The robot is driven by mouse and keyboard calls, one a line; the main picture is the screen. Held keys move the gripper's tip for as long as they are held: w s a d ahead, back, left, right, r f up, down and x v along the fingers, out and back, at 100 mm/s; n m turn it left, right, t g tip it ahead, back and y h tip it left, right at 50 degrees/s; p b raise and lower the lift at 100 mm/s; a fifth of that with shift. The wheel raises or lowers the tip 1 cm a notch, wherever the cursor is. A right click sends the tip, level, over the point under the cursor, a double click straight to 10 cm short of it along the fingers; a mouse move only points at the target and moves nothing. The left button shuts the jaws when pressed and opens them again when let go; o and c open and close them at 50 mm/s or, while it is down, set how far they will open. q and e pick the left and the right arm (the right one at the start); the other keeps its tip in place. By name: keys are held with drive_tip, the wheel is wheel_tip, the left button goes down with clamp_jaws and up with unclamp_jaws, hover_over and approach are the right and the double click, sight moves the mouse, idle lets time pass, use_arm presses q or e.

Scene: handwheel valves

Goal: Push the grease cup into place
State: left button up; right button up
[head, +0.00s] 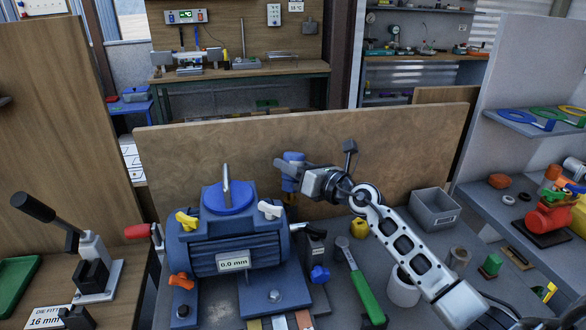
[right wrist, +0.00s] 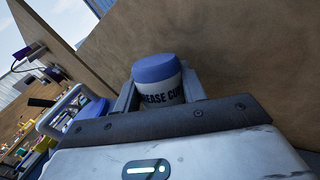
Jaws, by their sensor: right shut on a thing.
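The grease cup (right wrist: 156,70), with a blue cap and a white body lettered "GREASE CUP", sits between the two fingers of my right gripper (right wrist: 160,92). In the head view the right gripper (head: 290,168) reaches in from the right and is shut on the cup, whose blue top (head: 293,157) shows above the fingers. It is at the back right of the blue machine (head: 240,240), which carries a "0.0 mm" plate. The cup's seat is hidden. My left gripper is out of view.
A wooden board (head: 400,140) stands close behind the gripper. A grey bin (head: 435,209), a yellow piece (head: 360,228) and a green-handled tool (head: 364,297) lie right of the machine. A lever press (head: 92,262) stands at the left. The air above the machine is clear.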

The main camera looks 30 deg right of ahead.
drive_tip(key=s+a+r+p, duration=0.1)
drive_tip(key=s+a+r, duration=0.1)
drive_tip(key=s+r, duration=0.9)
drive_tip(key=s, duration=0.3)
drive_tip(key=shift+r, duration=0.35)
drive_tip(key=o, duration=0.5)
drive_tip(key=shift+w, duration=0.1)
drive_tip(key=c, duration=0.4)
